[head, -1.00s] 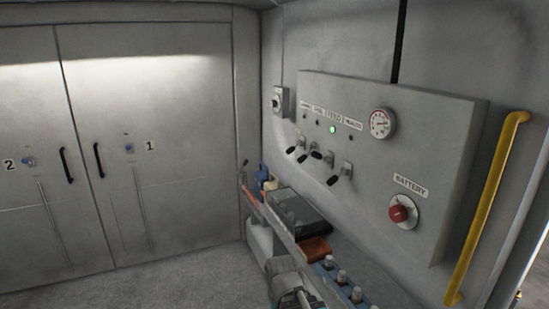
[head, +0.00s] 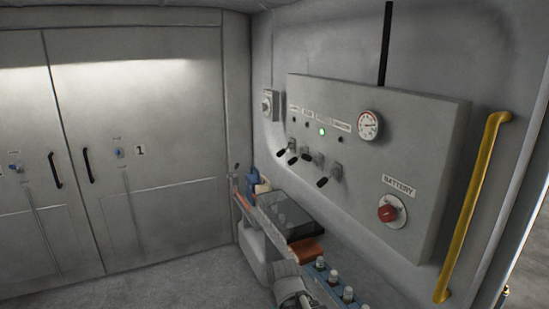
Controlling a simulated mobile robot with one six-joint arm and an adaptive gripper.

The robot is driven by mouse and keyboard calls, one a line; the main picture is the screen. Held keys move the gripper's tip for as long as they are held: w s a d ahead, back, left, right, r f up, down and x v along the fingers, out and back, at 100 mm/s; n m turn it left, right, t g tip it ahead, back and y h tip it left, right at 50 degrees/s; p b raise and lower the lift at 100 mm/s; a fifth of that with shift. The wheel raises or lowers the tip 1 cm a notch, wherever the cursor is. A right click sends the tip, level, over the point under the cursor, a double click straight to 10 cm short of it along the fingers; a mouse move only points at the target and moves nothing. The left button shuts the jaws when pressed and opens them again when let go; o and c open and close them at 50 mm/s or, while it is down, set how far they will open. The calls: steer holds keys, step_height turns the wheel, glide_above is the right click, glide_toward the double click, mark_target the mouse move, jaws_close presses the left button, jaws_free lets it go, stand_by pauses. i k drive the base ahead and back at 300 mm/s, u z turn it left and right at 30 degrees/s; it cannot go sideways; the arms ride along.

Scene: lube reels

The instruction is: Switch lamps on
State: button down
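A grey control panel (head: 420,140) is fixed to the right wall. A small box with a rotary knob (head: 269,104) is on the wall left of the panel. I cannot tell which control works the lamps. My gripper is not in view; a grey and white part at the bottom edge may be my arm.
The panel also carries a gauge (head: 369,125) and a red BATTERY knob (head: 387,214). A yellow handrail (head: 470,205) stands right of it. Below is a shelf with a dark case (head: 289,213), an orange-brown item (head: 307,250) and several bottles (head: 334,277). Closed cabinet doors (head: 160,200) fill the left.

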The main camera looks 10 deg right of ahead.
mark_target(280, 153)
steer(key=z, duration=0.05)
steer(key=i, duration=0.9)
